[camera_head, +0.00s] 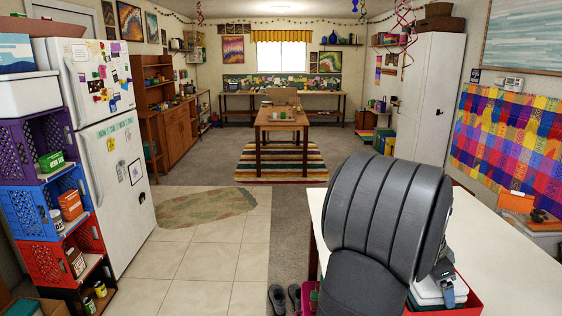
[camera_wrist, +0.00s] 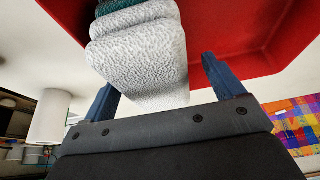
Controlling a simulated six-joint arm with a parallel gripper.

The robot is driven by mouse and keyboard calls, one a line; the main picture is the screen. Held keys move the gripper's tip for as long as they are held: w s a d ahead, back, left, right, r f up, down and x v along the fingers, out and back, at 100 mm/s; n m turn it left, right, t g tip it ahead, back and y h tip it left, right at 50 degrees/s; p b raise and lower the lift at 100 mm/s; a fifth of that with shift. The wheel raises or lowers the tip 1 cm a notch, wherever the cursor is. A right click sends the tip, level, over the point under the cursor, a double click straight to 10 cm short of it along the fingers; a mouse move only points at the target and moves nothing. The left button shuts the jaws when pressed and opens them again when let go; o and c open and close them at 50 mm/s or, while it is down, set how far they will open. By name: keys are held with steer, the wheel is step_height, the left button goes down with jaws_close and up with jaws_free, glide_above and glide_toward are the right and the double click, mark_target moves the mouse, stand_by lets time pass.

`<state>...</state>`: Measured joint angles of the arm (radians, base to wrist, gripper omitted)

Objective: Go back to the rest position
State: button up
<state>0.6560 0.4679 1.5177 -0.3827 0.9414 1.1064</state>
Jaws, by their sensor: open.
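My gripper (camera_wrist: 164,82) is open, its two blue fingers spread apart in the wrist view. A white, rough-textured folded cloth (camera_wrist: 140,45) shows beyond and between the fingers. I cannot tell whether either finger touches it. A bit of teal cloth (camera_wrist: 108,7) shows at the top edge beside it. Both are at a red tray (camera_wrist: 245,30). In the head view my dark arm covers much of the right front. The rest of the gripper is hidden there.
The white table (camera_head: 510,270) fills the right front and is mostly bare right of the tray. Crates in purple (camera_head: 20,150), blue (camera_head: 32,205) and red (camera_head: 42,250) stack at left beside a white fridge (camera_head: 115,185). Dark shoes (camera_head: 278,298) lie on the floor.

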steer(key=shift+r, duration=2)
